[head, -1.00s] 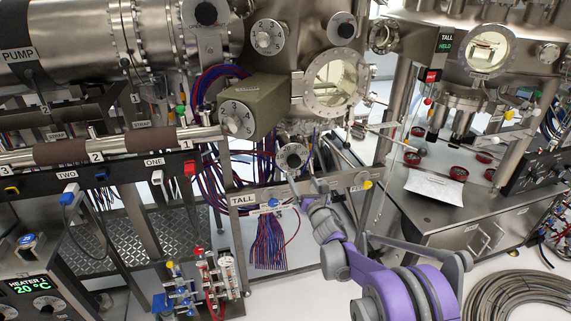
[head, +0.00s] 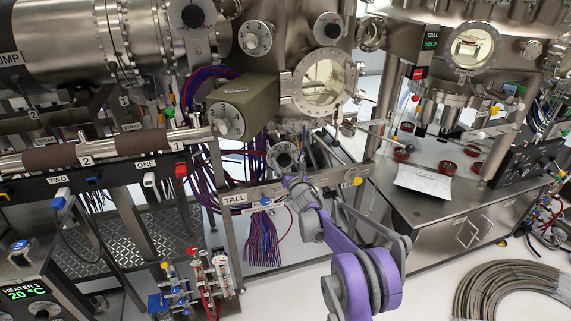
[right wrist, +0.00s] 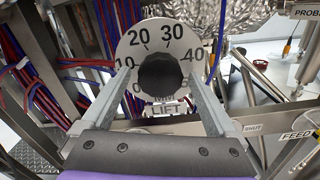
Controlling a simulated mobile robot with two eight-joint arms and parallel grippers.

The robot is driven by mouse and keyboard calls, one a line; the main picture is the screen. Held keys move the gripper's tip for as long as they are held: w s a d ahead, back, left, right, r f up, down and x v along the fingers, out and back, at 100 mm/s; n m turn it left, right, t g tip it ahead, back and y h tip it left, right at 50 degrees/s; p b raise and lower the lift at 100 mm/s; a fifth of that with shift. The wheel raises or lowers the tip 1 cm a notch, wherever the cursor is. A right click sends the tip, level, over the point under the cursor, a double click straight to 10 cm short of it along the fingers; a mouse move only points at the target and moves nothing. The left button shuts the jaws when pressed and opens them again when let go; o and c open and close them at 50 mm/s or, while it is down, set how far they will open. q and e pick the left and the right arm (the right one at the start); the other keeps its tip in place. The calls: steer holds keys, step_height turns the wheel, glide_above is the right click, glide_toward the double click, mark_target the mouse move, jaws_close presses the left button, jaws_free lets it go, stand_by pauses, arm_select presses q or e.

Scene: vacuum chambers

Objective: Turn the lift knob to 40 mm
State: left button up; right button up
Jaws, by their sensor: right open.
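The lift knob is a round black knob (right wrist: 163,76) at the centre of a pale dial (right wrist: 140,52) marked 0 to 40 MM. The LIFT label (right wrist: 167,109) is below it. No pointer mark on the knob can be made out. My right gripper (right wrist: 162,92) is open, with one finger on each side of the knob; whether they touch it I cannot tell. In the head view the small dial (head: 284,155) is at the middle, with my right gripper (head: 291,180) just below and in front of it. My left gripper is not in view.
An olive box with a numbered dial (head: 226,121) sits to the upper left of the lift dial. Foil (right wrist: 250,22) and steel rods are close on the right.

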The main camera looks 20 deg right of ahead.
steer(key=c, duration=1.4)
steer(key=shift+m, duration=0.3)
